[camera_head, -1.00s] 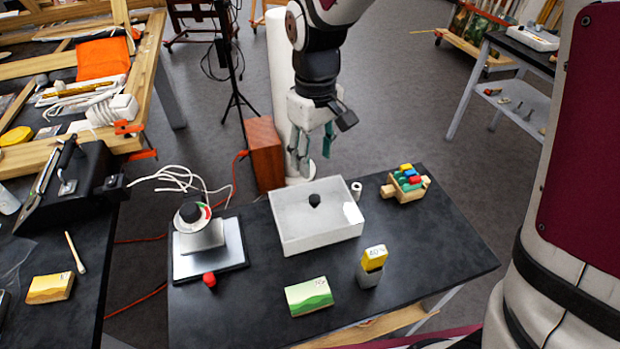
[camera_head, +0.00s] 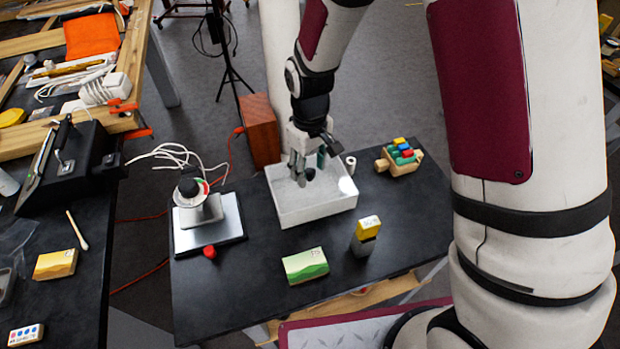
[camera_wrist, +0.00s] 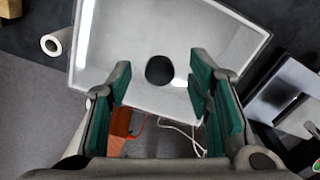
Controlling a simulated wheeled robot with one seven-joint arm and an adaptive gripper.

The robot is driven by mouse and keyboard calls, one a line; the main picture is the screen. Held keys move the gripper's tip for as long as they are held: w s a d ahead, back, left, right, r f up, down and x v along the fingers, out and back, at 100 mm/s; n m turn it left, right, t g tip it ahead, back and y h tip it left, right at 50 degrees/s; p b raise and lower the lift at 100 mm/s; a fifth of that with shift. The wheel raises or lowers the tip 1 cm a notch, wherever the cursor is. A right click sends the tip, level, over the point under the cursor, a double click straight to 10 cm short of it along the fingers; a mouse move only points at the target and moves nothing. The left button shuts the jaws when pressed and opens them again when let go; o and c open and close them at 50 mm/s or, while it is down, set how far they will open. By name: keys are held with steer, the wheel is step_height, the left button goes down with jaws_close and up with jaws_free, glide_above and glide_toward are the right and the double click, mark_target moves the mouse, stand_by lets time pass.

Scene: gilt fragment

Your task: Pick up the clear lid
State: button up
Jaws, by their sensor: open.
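The clear lid (camera_wrist: 200,45) lies over a white box (camera_head: 312,215) on the black table, with a round black knob (camera_wrist: 159,70) at its middle. The knob also shows in the head view (camera_head: 310,174). My gripper (camera_head: 307,172) is over the lid, its fingers pointing down close to the knob. In the wrist view my gripper (camera_wrist: 158,85) is open, with one green-padded finger on each side of the knob and nothing held. Whether the fingertips touch the lid cannot be told.
A dial scale (camera_head: 205,215) with a red knob stands left of the box. A white roll (camera_head: 351,165) and a wooden toy with coloured pegs (camera_head: 400,157) stand right.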

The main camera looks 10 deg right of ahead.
mark_target(310, 171)
steer(key=shift+f, duration=0.25)
jaws_close()
steer(key=shift+r, duration=0.1)
step_height(310, 171, up, 9)
steer(key=shift+f+b, duration=0.1)
steer(key=shift+b, duration=0.35)
steer(key=shift+r, duration=0.55)
